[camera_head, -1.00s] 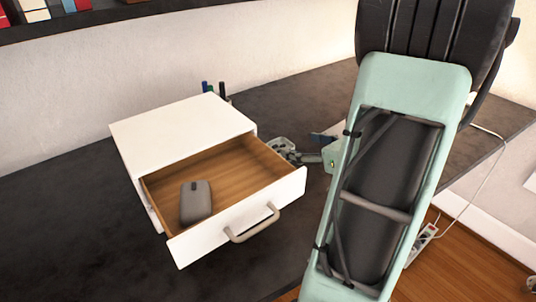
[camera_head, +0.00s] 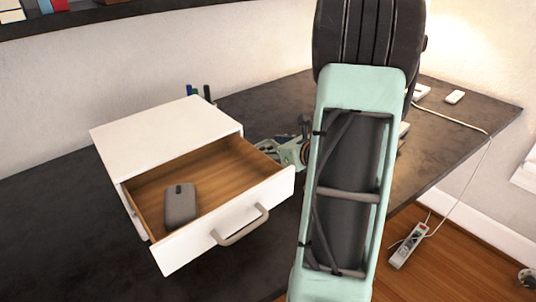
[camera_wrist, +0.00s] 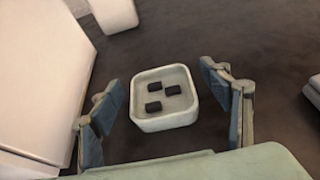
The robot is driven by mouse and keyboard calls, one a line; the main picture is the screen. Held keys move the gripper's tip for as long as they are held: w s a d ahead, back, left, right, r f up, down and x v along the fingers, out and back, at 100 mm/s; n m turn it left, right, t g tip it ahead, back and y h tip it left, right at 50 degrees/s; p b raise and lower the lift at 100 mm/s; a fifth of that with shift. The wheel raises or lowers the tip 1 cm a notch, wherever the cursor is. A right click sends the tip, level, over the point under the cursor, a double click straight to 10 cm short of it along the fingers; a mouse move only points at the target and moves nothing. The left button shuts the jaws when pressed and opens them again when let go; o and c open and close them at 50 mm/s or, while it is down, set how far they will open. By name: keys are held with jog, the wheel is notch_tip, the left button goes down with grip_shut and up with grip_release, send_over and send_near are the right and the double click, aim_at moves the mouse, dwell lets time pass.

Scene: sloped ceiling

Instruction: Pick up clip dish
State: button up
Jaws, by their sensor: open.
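The clip dish (camera_wrist: 163,122) is a pale, rounded-square dish holding 3 small black clips, seen in the wrist view on the dark desk. My gripper (camera_wrist: 165,110) is open, with one blue-padded finger on the left of the dish and one on the right. I see a gap between the dish and each finger, and cannot tell how high the fingers are above the desk. In the head view my arm hides most of the area beyond the drawer, and the dish cannot be clearly made out there.
A white drawer unit (camera_head: 165,130) stands on the desk (camera_head: 70,215). Its open drawer (camera_head: 235,226) holds a grey mouse (camera_head: 181,206). Pens (camera_head: 207,93) stand behind it. In the wrist view a white cabinet side (camera_wrist: 40,80) lies close to the left finger. A power strip (camera_head: 407,246) is at the right.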

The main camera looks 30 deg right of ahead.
jog(key=c, duration=1.3)
jog(key=shift+r, duration=0.1)
